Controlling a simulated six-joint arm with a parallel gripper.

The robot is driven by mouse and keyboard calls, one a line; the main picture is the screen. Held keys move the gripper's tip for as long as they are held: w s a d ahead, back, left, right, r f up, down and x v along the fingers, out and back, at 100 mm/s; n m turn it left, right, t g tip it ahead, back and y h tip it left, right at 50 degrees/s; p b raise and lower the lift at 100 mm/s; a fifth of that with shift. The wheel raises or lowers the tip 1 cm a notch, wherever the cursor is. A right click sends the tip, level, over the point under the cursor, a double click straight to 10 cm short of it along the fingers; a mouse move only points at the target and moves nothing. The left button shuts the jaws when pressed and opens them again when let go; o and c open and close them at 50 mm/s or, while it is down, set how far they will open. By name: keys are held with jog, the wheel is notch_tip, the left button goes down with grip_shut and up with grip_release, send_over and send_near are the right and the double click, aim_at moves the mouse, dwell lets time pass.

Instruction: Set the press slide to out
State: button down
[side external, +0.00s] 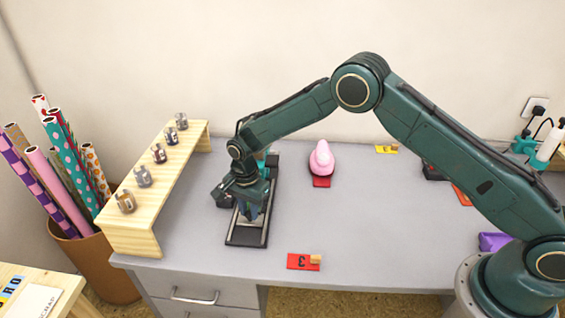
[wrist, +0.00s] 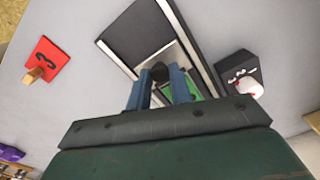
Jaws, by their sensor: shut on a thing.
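The press track (side external: 233,238) is a long dark frame with pale rails, lying on the grey desk. Its near end is a bare dark floor, also seen in the wrist view (wrist: 137,35). My gripper (side external: 250,215) is over the middle of the track, pointing down. In the wrist view, my blue fingers (wrist: 160,88) are shut on a small black knob (wrist: 159,71) on the pale slide. A green patch (wrist: 195,93) shows on the slide behind the fingers. The far end of the press is largely hidden by my arm.
A wooden shelf (side external: 150,195) with several small jars is to the left. A pink figure (side external: 321,158) on a red card is right. A red card (side external: 298,262) marked 3 lies near the front edge.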

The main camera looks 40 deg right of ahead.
jog(key=s+a, duration=0.4)
jog(key=shift+s+a, duration=0.1)
jog(key=shift+a, duration=0.05)
jog(key=c, duration=1.3)
grip_release()
jog(key=shift+s+a, duration=0.1)
jog(key=shift+o, duration=0.2)
jog(key=shift+r, duration=0.15)
jog(key=shift+r, duration=0.2)
notch_tip(320, 180, up, 13)
